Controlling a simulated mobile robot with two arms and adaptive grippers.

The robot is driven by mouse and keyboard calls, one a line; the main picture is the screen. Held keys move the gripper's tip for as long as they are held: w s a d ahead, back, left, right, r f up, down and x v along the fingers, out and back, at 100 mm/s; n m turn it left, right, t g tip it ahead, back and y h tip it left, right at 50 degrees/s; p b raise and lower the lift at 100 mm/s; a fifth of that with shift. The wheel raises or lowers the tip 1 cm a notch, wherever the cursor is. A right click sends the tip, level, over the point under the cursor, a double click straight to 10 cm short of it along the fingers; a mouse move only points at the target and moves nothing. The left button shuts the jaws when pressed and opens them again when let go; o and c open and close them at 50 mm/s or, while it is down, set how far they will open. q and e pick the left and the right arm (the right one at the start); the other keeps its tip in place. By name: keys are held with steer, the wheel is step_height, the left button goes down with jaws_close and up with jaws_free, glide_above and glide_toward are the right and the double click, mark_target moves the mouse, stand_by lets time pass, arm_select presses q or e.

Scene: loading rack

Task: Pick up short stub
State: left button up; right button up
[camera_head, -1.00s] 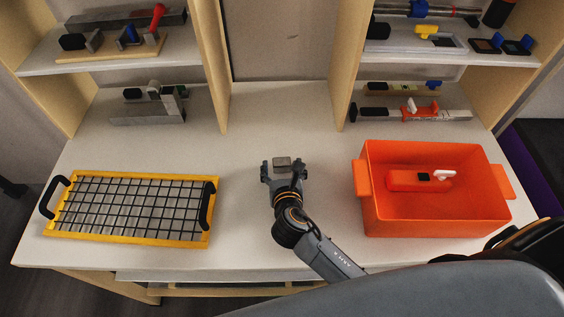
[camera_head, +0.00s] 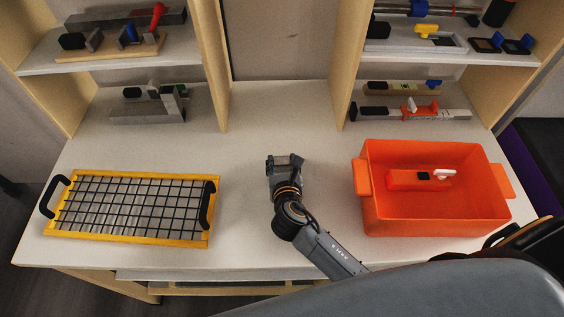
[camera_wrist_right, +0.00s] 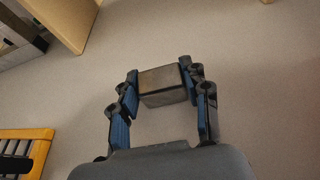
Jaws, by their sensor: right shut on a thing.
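The short stub is a small grey metal block (camera_wrist_right: 163,84). In the right wrist view it sits between the two fingertips of my right gripper (camera_wrist_right: 160,82), which are shut on its sides. In the head view my right gripper (camera_head: 284,162) is over the middle of the white table, and the stub (camera_head: 283,159) shows only as a small grey patch between the fingers. I cannot tell whether the stub touches the table or is lifted. My left gripper is not in view.
A yellow-framed wire grid tray (camera_head: 60,220) with black handles lies on the left. An orange bin (camera_head: 400,222) holding a red-orange piece (camera_head: 400,181) stands on the right. Shelves with tools and blocks line both back sides. The table between is clear.

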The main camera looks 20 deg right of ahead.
mark_target(282, 162)
step_height(282, 162, up, 3)
steer(key=shift+r, duration=0.2)
steer(key=s+d+r+b, duration=0.1)
steer(key=s+r, duration=0.8)
steer(key=s, duration=0.4)
steer(key=w+d+r+m+g+h+b, duration=0.1)
steer(key=w+d+r+m+h+b, duration=0.1)
steer(key=w+d+r+m+h, duration=0.1)
steer(key=shift+r+h, duration=0.3)
steer(key=shift+r, duration=0.55)
